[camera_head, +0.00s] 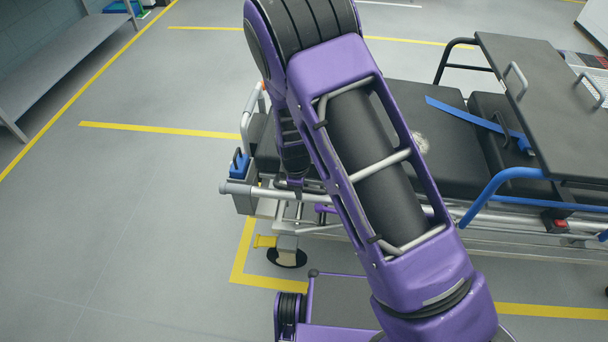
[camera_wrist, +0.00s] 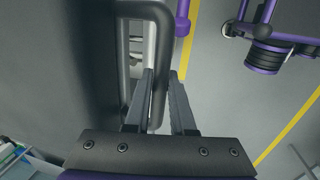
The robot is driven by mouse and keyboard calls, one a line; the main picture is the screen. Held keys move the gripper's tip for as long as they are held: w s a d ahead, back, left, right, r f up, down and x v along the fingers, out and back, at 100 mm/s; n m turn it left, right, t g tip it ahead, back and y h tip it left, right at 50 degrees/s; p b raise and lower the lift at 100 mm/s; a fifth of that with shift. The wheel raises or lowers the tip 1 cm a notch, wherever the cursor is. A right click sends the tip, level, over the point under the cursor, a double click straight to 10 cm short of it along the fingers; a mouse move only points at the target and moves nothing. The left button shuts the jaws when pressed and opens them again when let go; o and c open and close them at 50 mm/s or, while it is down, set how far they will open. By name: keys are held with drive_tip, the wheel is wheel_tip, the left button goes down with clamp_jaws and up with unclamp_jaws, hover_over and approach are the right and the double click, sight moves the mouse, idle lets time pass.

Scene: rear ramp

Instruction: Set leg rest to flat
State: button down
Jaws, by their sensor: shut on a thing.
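The stretcher's leg rest is the black padded section (camera_head: 262,138) at the left end of the stretcher in the head view, mostly hidden behind my arm. In the wrist view its dark pad (camera_wrist: 70,60) fills the left side, with a grey tube loop (camera_wrist: 161,45) along its edge. My gripper (camera_wrist: 160,88) has its two fingers on either side of this tube and is shut on it. The head view does not show the fingers clearly, as my arm covers them. I cannot tell the leg rest's exact tilt.
The stretcher's black middle pad (camera_head: 440,150) carries a blue strap (camera_head: 470,115). A dark raised board (camera_head: 545,100) and a blue side rail (camera_head: 490,190) are at right. A grey bench (camera_head: 60,50) stands at the left wall. The floor at left is clear.

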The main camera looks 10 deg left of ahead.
wheel_tip(320, 180, down, 3)
drive_tip(key=shift+f+h+b, duration=0.15)
drive_tip(key=shift+h+b, duration=0.15)
drive_tip(key=shift+h, duration=0.1)
drive_tip(key=shift+s, duration=0.1)
drive_tip(key=c, duration=0.8)
unclamp_jaws()
drive_tip(key=shift+o, duration=0.2)
drive_tip(key=shift+a, duration=0.1)
drive_tip(key=p+v, duration=0.3)
drive_tip(key=v, duration=1.4)
drive_tip(key=shift+r, duration=0.25)
